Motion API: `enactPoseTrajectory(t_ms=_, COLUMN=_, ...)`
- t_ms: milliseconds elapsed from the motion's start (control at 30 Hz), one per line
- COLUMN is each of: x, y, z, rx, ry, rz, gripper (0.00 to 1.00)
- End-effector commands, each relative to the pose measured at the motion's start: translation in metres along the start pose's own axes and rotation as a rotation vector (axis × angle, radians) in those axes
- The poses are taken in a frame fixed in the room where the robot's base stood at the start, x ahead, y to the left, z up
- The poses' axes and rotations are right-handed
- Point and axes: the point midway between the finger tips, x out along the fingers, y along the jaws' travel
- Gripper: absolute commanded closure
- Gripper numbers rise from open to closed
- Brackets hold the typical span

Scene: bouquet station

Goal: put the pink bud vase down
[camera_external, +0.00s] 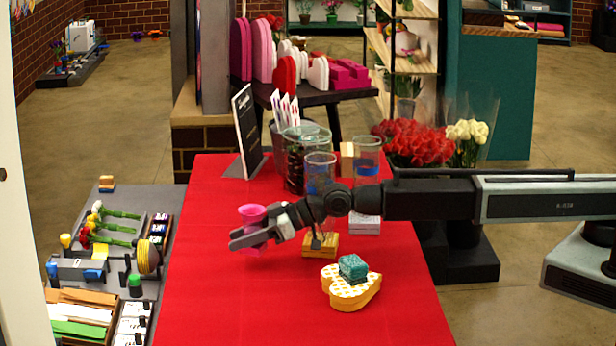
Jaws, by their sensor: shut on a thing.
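The pink bud vase (253,213) is upright between the jaws of my gripper (250,238). The gripper is shut on it, and its flared rim shows above the fingers. A little of its lower body shows below them. The vase is over the left part of the red table (220,300). I cannot tell whether its base touches the cloth.
A yellow heart-shaped box (350,294) with a teal block (353,267) on it sits front right. Glass cylinders (319,170) stand behind my arm, one above a wooden block (321,245). A black sign (246,130) stands at the back left. The front left cloth is clear.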

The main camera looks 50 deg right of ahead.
Motion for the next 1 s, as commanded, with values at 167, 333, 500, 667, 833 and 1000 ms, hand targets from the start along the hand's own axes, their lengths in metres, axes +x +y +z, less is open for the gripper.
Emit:
enactPoseTrajectory(t_ms=167, x=0.014, y=0.0, z=0.034, rx=0.0, ry=0.001, rz=0.0, gripper=1.0)
enactPoseTrajectory(t_ms=333, x=0.016, y=0.0, z=0.039, rx=0.0, ry=0.0, rz=0.0, gripper=1.0)
enactPoseTrajectory(t_ms=500, x=0.016, y=0.0, z=0.038, rx=0.0, ry=0.0, rz=0.0, gripper=1.0)
enactPoseTrajectory(t_ms=667, x=0.017, y=0.0, z=0.04, rx=0.0, ry=0.0, rz=0.0, gripper=0.44)
enactPoseTrajectory(t_ms=833, x=0.017, y=0.0, z=0.04, rx=0.0, ry=0.0, rz=0.0, gripper=0.39)
enactPoseTrajectory(t_ms=1000, x=0.016, y=0.0, z=0.039, rx=0.0, ry=0.0, rz=0.0, gripper=0.39)
